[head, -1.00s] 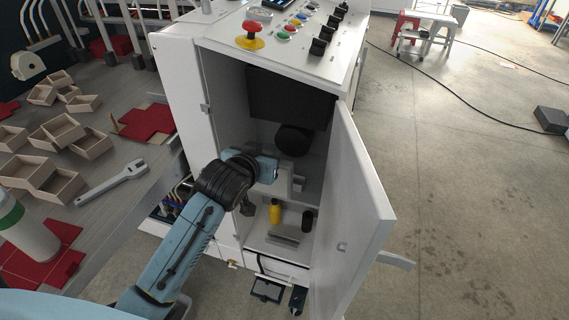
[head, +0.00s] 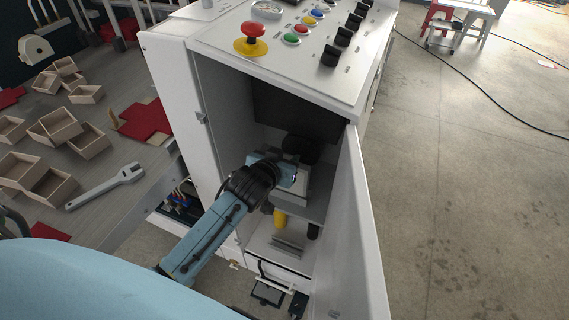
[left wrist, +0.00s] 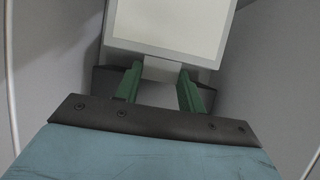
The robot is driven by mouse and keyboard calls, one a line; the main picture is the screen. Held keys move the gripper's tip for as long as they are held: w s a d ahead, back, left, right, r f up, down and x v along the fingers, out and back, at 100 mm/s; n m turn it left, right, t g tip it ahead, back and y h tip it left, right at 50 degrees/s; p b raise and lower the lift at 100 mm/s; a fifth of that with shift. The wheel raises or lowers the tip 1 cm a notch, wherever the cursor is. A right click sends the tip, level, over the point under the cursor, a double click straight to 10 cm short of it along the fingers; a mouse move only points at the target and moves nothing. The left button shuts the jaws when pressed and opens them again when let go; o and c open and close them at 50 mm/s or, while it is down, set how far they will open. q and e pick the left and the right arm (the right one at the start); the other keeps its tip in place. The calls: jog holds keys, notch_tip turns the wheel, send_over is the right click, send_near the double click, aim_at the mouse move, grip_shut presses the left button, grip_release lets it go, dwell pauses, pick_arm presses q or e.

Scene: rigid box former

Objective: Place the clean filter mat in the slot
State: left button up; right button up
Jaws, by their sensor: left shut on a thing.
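The filter mat (left wrist: 170,25), a cream panel in a pale grey frame, fills the top of the left wrist view. My left gripper (left wrist: 160,84) has its two green fingers on either side of the small grey tab (left wrist: 162,68) at the mat's near edge and is shut on it. In the head view my left gripper (head: 290,174) reaches through the open door into the white cabinet (head: 167,100). The mat is mostly hidden there behind the gripper, and I cannot make out the slot. My right gripper is not in view.
The cabinet door (head: 358,230) stands open to the right of my arm. A red emergency button (head: 252,30) sits on top. A bench with wooden boxes (head: 55,127) and a wrench (head: 105,186) is at left.

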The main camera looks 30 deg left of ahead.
pick_arm(q)
jog(key=shift+f, duration=0.85)
jog(key=shift+f, duration=0.15)
jog(key=o, duration=1.3)
jog(key=p+v, duration=0.1)
jog(key=v, duration=1.1)
